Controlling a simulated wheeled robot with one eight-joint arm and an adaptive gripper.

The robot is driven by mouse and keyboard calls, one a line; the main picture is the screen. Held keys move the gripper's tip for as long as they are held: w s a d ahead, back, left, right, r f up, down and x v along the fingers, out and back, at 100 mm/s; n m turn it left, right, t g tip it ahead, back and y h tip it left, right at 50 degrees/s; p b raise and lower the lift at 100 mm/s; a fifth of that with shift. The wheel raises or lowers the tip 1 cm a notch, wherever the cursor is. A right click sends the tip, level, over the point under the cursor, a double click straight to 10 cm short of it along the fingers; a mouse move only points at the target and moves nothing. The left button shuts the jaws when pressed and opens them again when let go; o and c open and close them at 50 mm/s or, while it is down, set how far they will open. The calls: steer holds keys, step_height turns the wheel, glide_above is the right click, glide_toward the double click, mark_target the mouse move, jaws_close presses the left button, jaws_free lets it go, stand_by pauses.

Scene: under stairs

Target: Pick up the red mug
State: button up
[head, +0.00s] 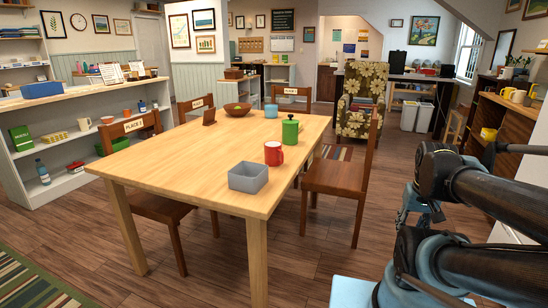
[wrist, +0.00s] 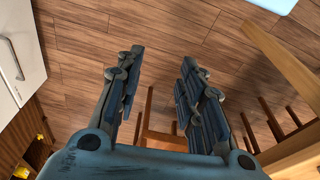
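The red mug (head: 273,153) stands upright on the wooden table (head: 170,165), near its right edge in the head view. It stands between a grey open box (head: 248,177) and a green lidded canister (head: 290,131). The mug does not show in the wrist view. My gripper (wrist: 158,60) is open and empty in the wrist view, with its two fingers spread above the wooden floor. In the head view my arm is at the right, well apart from the table and the mug, and the gripper's fingers are not clear there.
A blue mug (head: 271,111), a brown bowl (head: 237,109) and a small brown holder (head: 209,117) stand farther back on the table. A wooden chair (head: 340,178) stands at the table's right side, between my arm and the mug. Open floor (head: 315,255) lies in front of it.

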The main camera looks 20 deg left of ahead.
steer(key=w+a+r+n+g+y, duration=0.1)
steer(key=w+a+r+n+y, duration=0.4)
steer(key=w+a, duration=0.45)
steer(key=w+a+r+n+g+y, duration=0.2)
steer(key=w+a+r+n+y, duration=0.25)
steer(key=w+a, duration=0.55)
steer(key=w+a+f+n+g+y, duration=0.2)
steer(key=w+a+f+n+y, duration=0.15)
steer(key=w+n, duration=0.4)
steer(key=w+a+f+n+g+y, duration=0.3)
steer(key=w+a+n+y, duration=0.15)
steer(key=w, duration=0.55)
glide_toward(275, 155)
steer(key=shift+s+a+f, duration=0.15)
steer(key=shift+s+a, duration=1.4)
steer(key=shift+a, duration=0.3)
jaws_close()
